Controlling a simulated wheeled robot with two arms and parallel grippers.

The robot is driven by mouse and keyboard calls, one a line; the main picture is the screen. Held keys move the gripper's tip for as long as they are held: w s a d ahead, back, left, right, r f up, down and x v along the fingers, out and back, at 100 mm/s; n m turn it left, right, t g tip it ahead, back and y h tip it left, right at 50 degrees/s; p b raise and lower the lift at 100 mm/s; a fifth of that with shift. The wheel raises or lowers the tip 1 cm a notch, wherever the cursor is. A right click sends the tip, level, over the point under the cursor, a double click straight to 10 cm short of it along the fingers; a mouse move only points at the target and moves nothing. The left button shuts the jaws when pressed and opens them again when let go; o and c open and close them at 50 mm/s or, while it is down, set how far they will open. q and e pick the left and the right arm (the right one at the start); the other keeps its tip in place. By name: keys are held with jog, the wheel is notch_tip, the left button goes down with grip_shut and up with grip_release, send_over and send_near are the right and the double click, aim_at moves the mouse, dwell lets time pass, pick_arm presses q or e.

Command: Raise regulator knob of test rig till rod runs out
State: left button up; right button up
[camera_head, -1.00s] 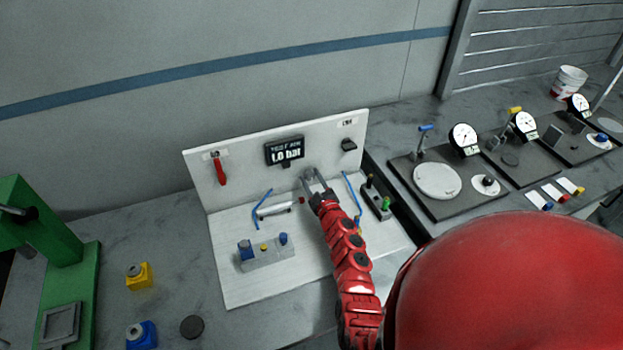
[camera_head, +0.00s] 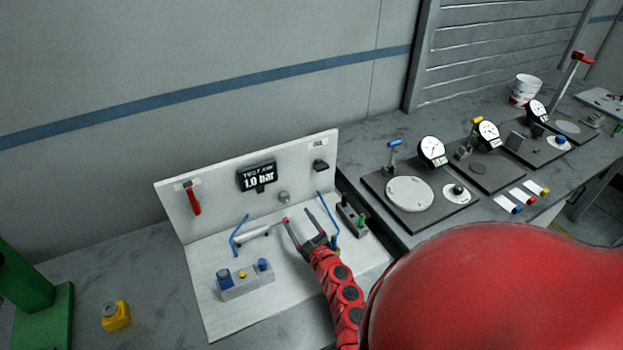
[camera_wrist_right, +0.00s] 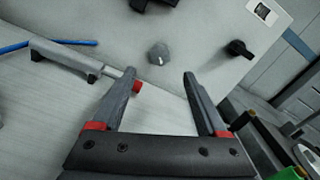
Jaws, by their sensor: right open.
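The white test rig (camera_head: 225,310) stands on the bench, its display (camera_head: 257,177) reading 1.0 bar. The grey regulator knob (camera_head: 284,197) is on the upright panel, below and right of the display; it also shows in the right wrist view (camera_wrist_right: 158,54). The cylinder (camera_wrist_right: 62,60) lies on the rig's base, and its thin rod ends in a red tip (camera_wrist_right: 137,87). My right gripper (camera_head: 298,216) is open and empty, in front of the knob and apart from it. In the wrist view the red tip shows beside the left finger. My left gripper is out of view.
A red lever (camera_head: 193,201) and a black knob (camera_head: 320,166) sit on the panel. Blue hoses (camera_head: 238,235) flank the cylinder. A valve block (camera_head: 247,281) stands at the front. Gauge stands (camera_head: 411,194) are to the right, a green press (camera_head: 42,312) to the left.

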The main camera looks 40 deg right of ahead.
jog(key=b+v, duration=0.1)
jog(key=v, duration=0.7)
dwell(1.9)
